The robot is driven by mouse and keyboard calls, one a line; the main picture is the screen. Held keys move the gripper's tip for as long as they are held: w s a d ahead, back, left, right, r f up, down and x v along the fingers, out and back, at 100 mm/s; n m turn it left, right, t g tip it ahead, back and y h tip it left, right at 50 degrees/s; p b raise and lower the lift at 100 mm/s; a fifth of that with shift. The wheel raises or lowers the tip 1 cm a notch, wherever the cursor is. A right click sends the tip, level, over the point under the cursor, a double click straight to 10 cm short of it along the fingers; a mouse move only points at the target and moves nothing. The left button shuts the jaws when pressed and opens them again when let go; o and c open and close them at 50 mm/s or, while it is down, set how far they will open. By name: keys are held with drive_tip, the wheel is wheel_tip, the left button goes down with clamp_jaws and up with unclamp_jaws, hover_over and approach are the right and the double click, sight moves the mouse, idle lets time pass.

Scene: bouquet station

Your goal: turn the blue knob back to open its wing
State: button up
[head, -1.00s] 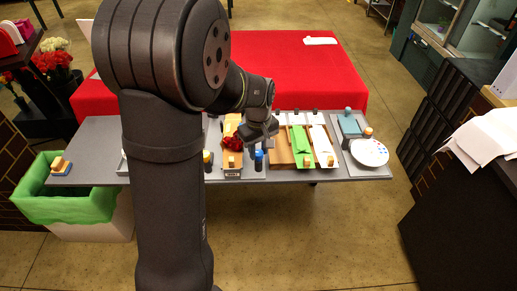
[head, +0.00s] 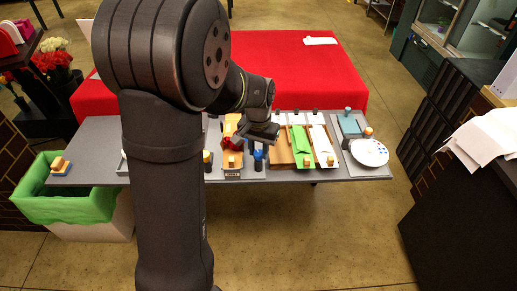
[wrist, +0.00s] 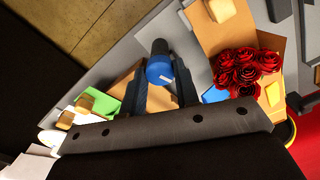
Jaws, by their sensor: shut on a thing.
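The blue knob (wrist: 158,70) with a short pale mark stands between the two dark fingers of my gripper (wrist: 161,78) in the wrist view. The gripper is shut on it. In the head view the blue knob (head: 258,155) shows just below my gripper (head: 261,141), near the table's front edge. Left of the knob in the head view, red roses (head: 229,141) lie on a station with orange-tan pieces (head: 232,159). The wrist view shows the roses (wrist: 240,68) on tan wrap, to the right of the knob. I cannot tell which piece is the wing.
A tray with green (head: 301,145) and white strips stands right of the knob, then a white round plate (head: 369,153). A dark, tan-topped post (head: 207,161) stands left of the station. A green-lined bin (head: 60,200) is at the left.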

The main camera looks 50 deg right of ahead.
sight(259, 152)
drive_tip(key=shift+m, duration=2.1)
drive_tip(key=o, duration=1)
drive_tip(key=shift+c, duration=0.2)
wheel_tip(259, 152, up, 18)
drive_tip(key=shift+f, duration=0.25)
wheel_tip(259, 152, down, 18)
drive_tip(key=shift+r, duration=0.25)
